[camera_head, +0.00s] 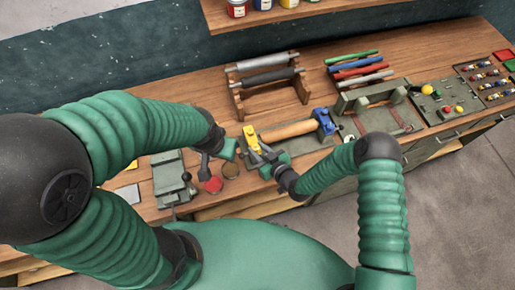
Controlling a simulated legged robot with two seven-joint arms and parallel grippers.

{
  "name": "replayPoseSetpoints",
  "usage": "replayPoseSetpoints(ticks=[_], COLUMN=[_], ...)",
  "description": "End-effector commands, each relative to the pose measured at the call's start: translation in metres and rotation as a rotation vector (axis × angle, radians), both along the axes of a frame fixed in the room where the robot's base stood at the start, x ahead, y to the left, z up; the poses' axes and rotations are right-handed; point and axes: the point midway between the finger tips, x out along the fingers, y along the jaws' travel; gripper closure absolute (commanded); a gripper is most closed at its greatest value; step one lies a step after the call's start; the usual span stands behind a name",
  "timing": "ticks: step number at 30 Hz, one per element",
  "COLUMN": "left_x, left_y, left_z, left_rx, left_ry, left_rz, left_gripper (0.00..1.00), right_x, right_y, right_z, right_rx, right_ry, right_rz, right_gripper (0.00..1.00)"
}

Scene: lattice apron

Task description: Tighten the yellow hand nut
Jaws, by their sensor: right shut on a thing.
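The yellow hand nut (252,139) is at the left end of a bench fixture that holds a long wooden cylinder (288,132). A blue block (324,122) stands at the cylinder's right end. My right gripper (269,163) reaches in from the lower right and is shut at the lower side of the yellow part. The fingers hide the exact contact.
A red item (213,185) and a round brown container (231,171) lie below my left gripper. A grey-green vise-like device (171,177) stands to the left. A rack with rollers (265,78) is behind. Coloured rods (356,68) and panels fill the right side.

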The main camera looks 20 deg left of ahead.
Motion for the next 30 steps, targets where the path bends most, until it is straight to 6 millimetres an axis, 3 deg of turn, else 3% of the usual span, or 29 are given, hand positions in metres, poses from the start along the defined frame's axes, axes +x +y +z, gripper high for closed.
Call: replayPoseSetpoints(ticks=[30], left_x=[0.0], left_y=[0.0], left_z=[-0.018], left_rx=[0.0], left_ry=[0.0], left_rz=[0.0], left_gripper=[0.64], right_x=[-0.008], right_y=[0.008], right_z=[-0.001], right_rx=[-0.002], right_ry=[0.001], right_rz=[-0.511], right_gripper=[1.0])
